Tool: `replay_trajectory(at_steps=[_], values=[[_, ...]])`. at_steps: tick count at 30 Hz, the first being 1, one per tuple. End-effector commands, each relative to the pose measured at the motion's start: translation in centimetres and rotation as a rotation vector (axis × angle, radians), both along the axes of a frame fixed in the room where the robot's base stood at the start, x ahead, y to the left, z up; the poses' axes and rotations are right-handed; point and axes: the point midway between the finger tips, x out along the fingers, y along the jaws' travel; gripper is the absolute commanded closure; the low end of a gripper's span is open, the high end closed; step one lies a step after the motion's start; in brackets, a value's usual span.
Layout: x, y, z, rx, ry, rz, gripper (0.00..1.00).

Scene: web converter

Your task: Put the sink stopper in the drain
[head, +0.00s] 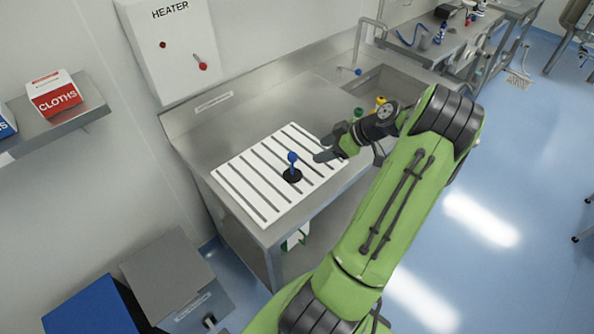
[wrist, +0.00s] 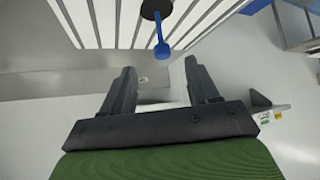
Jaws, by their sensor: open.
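The sink stopper (head: 291,172) has a black round base and an upright blue knob, and it stands on a white slatted drainboard (head: 246,196). In the wrist view the stopper's blue knob (wrist: 162,51) shows ahead of my gripper, a little above the fingertips in the picture. My gripper (head: 322,147) is to the right of the stopper, apart from it. In the wrist view my gripper (wrist: 161,75) is open with nothing between its fingers. The sink basin (head: 392,86) is at the back right of the counter, partly behind my arm. Its drain is hidden.
A faucet (head: 362,45) rises behind the sink. Green and yellow-topped items (head: 380,102) stand at the sink's near edge, close to my wrist. A heater box (head: 172,50) hangs on the wall. The steel counter (head: 262,112) is bare behind the drainboard.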

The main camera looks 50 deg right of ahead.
Motion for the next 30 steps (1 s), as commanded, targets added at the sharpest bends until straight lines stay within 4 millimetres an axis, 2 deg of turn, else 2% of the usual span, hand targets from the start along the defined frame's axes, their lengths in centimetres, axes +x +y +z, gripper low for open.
replay_trajectory(at_steps=[9,12,17,23,30], values=[[5.1,2.2,-5.3,0.006,0.002,0.006,0.40],[6.3,2.5,-6.6,0.004,0.003,0.005,0.40],[7.5,3.1,-7.8,0.006,0.003,0.005,0.40],[9.9,4.1,-10.3,0.003,0.003,0.004,0.40],[10.2,4.2,-10.7,0.001,0.004,0.002,0.40]])
